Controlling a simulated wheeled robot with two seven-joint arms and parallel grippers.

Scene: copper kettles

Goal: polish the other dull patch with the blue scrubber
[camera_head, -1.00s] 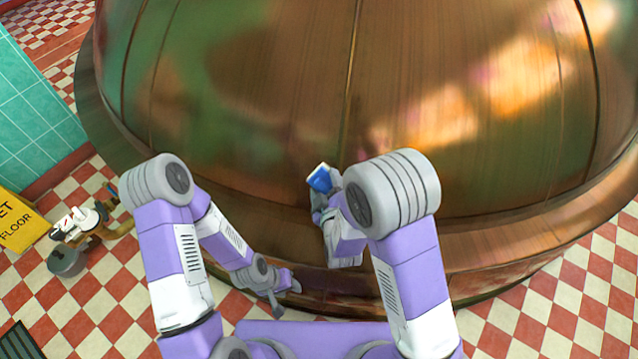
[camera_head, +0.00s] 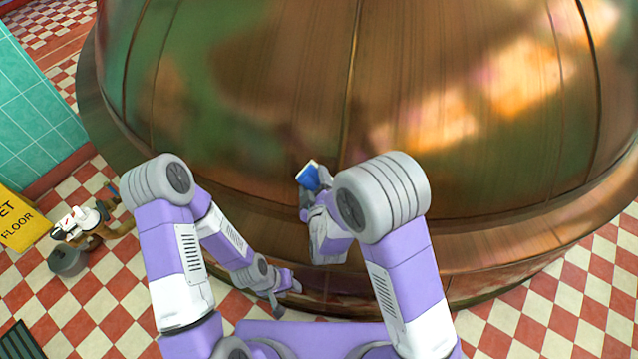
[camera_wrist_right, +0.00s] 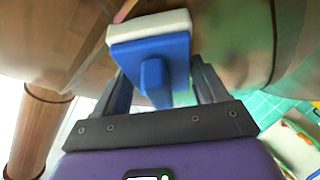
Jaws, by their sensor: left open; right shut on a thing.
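The blue scrubber (camera_head: 309,178) has a pale pad and is at the lower wall of the copper kettle (camera_head: 440,60). In the right wrist view the scrubber (camera_wrist_right: 150,53) has its pad toward the copper; I cannot tell whether it touches. My right gripper (camera_head: 312,194) is shut on the scrubber's handle, which shows between the fingers (camera_wrist_right: 156,85). Greenish, darker areas (camera_head: 262,140) show on the copper left of the scrubber; I cannot tell a dull patch from reflections. My left gripper (camera_head: 284,290) is open and empty, low in front of the kettle's base.
The kettle's flared copper rim (camera_head: 500,240) curves out below the wall. A yellow wet-floor sign (camera_head: 15,220) and a grey pot (camera_head: 67,261) beside a cluttered small item stand on the checkered floor at left. A teal tiled wall (camera_head: 30,110) is behind them.

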